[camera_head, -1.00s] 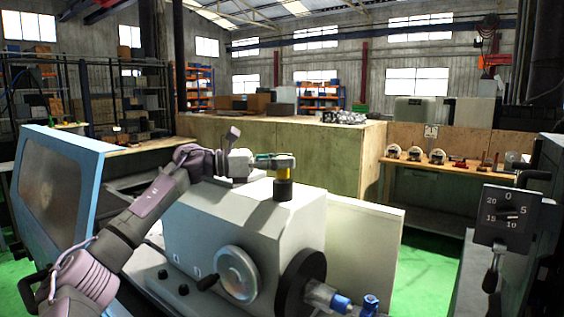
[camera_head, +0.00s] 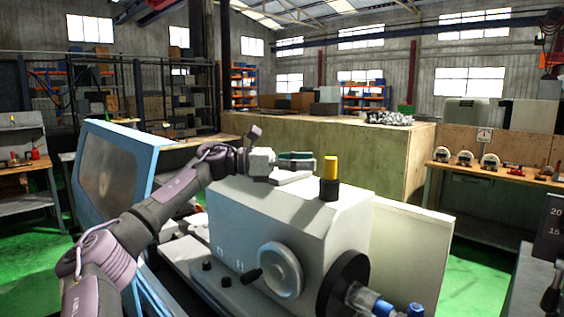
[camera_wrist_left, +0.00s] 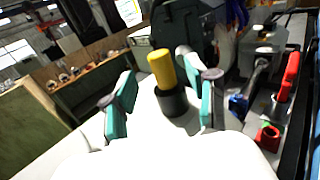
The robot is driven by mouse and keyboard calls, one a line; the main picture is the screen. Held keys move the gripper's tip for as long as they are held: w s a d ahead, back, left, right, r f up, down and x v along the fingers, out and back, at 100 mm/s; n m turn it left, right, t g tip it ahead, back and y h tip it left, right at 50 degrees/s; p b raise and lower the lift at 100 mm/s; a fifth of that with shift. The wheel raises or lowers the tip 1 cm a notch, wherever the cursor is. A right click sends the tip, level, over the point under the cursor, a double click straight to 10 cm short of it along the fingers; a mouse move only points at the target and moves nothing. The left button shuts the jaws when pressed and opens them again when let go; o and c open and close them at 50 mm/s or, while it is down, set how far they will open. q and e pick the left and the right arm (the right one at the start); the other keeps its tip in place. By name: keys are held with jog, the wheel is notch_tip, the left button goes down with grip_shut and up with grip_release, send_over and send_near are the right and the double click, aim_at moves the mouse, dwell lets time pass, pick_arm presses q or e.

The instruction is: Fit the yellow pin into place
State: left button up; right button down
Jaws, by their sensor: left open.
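The yellow pin (camera_head: 330,167) stands upright in a short dark cylindrical holder (camera_head: 329,190) on top of the grey grinder housing (camera_head: 300,212). Its upper part shows above the holder. My left gripper (camera_head: 310,160) is just left of the pin, apart from it, with its teal-padded fingers pointing towards it. In the left wrist view, the pin (camera_wrist_left: 160,68) and the holder (camera_wrist_left: 172,101) show beyond and between the two open fingers (camera_wrist_left: 160,105). Nothing is between the pads. My right gripper is not in view.
A round handwheel (camera_head: 281,270) and a dark wheel (camera_head: 343,284) are on the housing's front. A blue-framed guard (camera_head: 117,178) stands at the left. A large wooden box (camera_head: 340,150) is behind the machine.

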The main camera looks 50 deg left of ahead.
pick_arm(q)
jog(key=v, duration=0.6)
dwell(0.7)
